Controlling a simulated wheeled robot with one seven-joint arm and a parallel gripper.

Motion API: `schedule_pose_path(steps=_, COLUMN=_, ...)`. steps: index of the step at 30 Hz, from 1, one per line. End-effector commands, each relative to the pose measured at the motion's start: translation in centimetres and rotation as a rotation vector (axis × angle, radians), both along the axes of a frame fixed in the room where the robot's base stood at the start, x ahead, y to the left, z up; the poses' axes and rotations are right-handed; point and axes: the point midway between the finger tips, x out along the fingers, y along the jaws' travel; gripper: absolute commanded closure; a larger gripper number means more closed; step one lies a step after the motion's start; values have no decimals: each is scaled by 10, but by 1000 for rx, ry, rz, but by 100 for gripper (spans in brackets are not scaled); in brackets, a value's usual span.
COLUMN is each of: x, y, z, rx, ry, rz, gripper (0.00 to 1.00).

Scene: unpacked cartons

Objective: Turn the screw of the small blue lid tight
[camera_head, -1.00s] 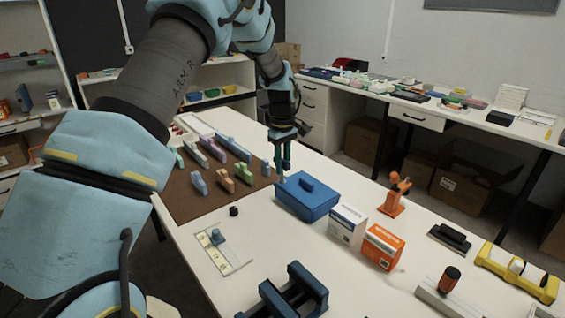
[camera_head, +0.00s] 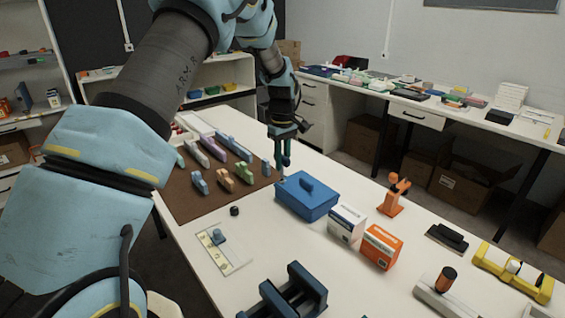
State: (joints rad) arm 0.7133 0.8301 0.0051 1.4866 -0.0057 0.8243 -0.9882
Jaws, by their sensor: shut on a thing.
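A blue box (camera_head: 314,203) with a blue lid and a raised grip on top stands near the middle of the table. My gripper (camera_head: 283,163) points down at the box's far left corner, its teal fingers close together. They are shut on a small dark blue thing, possibly a screw. The fingers and the distance hide most of it, and I cannot tell whether it joins the lid.
A brown mat (camera_head: 190,207) with several coloured pieces lies left of the box. A white carton (camera_head: 345,226) and an orange carton (camera_head: 381,247) stand to its right. An orange clamp-like stand (camera_head: 393,198) is further right. A dark blue holder (camera_head: 290,296) is in front.

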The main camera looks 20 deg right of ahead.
Motion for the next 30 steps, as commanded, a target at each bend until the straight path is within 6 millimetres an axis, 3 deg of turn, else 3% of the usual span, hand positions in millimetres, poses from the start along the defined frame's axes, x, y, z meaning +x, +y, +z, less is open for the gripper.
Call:
schedule_pose_path(steps=15, x=0, y=0, z=31, rx=-1, ry=-1, rz=-1, gripper=100)
schedule_pose_path(steps=30, x=0, y=0, z=31, rx=0, ry=0, rz=0, gripper=100)
